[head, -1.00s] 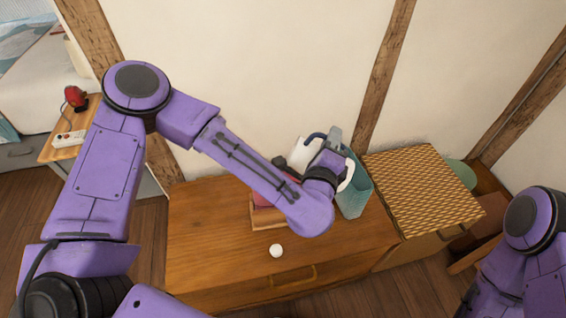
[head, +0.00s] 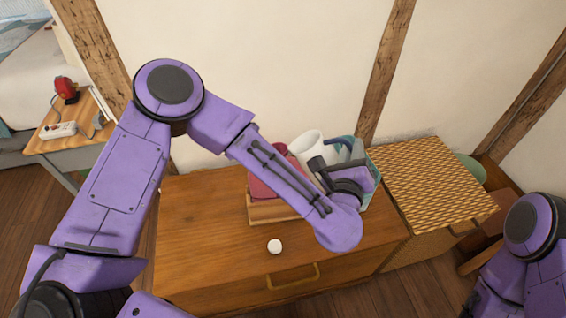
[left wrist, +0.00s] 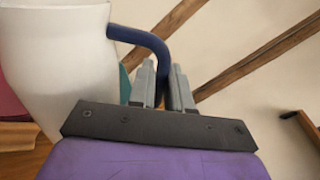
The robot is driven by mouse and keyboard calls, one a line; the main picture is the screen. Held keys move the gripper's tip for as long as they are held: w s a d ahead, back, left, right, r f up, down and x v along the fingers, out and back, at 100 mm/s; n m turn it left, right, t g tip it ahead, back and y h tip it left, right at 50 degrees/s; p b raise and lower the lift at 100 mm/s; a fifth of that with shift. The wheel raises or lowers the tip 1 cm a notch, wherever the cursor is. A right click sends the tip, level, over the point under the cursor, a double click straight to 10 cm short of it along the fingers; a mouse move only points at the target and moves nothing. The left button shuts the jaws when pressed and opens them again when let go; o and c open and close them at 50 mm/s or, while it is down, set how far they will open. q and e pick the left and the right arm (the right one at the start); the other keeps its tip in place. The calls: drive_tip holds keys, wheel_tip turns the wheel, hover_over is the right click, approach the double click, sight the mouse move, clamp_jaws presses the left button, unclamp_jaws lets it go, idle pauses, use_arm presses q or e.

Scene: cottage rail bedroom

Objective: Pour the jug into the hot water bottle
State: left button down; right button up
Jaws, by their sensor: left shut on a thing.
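The white jug (head: 308,149) is held up above the dresser, close to the wall. My left gripper (head: 347,152) is shut on its dark blue handle, which shows between the grey fingers (left wrist: 163,88) in the left wrist view. The jug's white body (left wrist: 55,60) fills the left of that view; its contents are hidden. The pink-red hot water bottle (head: 263,187) sits in a wooden holder (head: 272,213), left of and below the jug. My left forearm hides part of the bottle, and its mouth cannot be made out. My right gripper is out of view.
A small white round object (head: 274,246) lies on the wooden dresser (head: 205,235). A teal container (head: 376,170) stands behind my left gripper. A woven-topped chest (head: 425,185) adjoins on the right. The dresser's left side is clear.

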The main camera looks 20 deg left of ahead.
use_arm(q)
drive_tip(key=shift+s+d+f+m+b, duration=0.2)
drive_tip(key=shift+d+m+b, duration=0.15)
drive_tip(key=shift+b, duration=0.2)
drive_tip(key=shift+w+d+f+m, duration=0.15)
drive_tip(key=shift+f+m, duration=0.1)
drive_tip(key=shift+f, duration=0.05)
drive_tip(key=d+f+m+b, duration=0.4)
drive_tip(key=f+m+b, duration=0.1)
drive_tip(key=f+m, duration=0.1)
drive_tip(key=shift+w+d+f+b, duration=0.15)
drive_tip(key=shift+w+f+b, duration=0.15)
drive_tip(key=shift+f, duration=0.55)
